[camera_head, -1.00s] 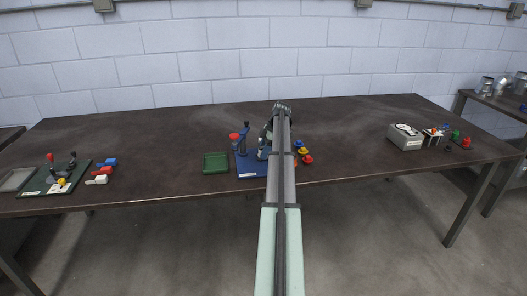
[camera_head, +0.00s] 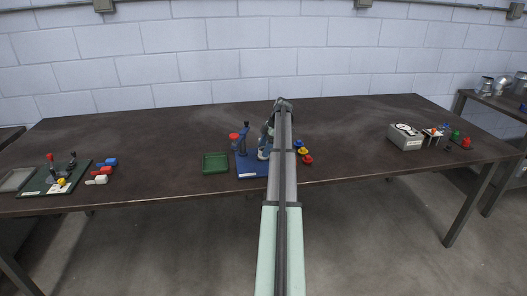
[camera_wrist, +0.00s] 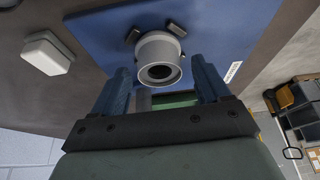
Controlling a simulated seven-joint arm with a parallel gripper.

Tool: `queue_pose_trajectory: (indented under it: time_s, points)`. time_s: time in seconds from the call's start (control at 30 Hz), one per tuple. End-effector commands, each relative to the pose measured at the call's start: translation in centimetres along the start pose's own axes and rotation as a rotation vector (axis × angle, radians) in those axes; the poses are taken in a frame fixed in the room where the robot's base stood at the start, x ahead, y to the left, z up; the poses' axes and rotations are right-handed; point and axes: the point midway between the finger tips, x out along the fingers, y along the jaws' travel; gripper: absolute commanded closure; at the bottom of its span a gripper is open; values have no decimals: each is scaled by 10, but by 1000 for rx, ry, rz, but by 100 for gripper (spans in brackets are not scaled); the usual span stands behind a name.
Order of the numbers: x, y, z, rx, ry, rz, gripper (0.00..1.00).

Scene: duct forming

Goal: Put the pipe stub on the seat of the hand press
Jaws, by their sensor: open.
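A pale grey cylinder (camera_wrist: 158,58) with a dark round opening, which looks like the pipe stub, stands on the blue base plate (camera_wrist: 100,35) in the wrist view. Small dark blocks sit beside its far end. My gripper (camera_wrist: 163,82) is open, with one blue-grey finger on each side of the cylinder in the picture; I cannot tell whether they touch it. In the head view, the hand press (camera_head: 241,142) has a red knob and stands on the blue base (camera_head: 250,168). My arm hides part of that base and much of the gripper. The seat is not clearly visible.
A green tray (camera_head: 215,163) lies left of the base. Coloured knobs (camera_head: 304,152) stand right of my arm. A fixture board (camera_head: 55,180) is at the far left and a grey box (camera_head: 404,138) at the right.

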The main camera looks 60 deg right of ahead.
Motion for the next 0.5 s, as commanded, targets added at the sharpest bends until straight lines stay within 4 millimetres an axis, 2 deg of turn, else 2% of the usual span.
queue_pose_trajectory:
  time_s: [0.3,0.5]
  points:
    - [-61,1,0,0,0,2,24]
    - [-88,1,0,0,0,1,24]
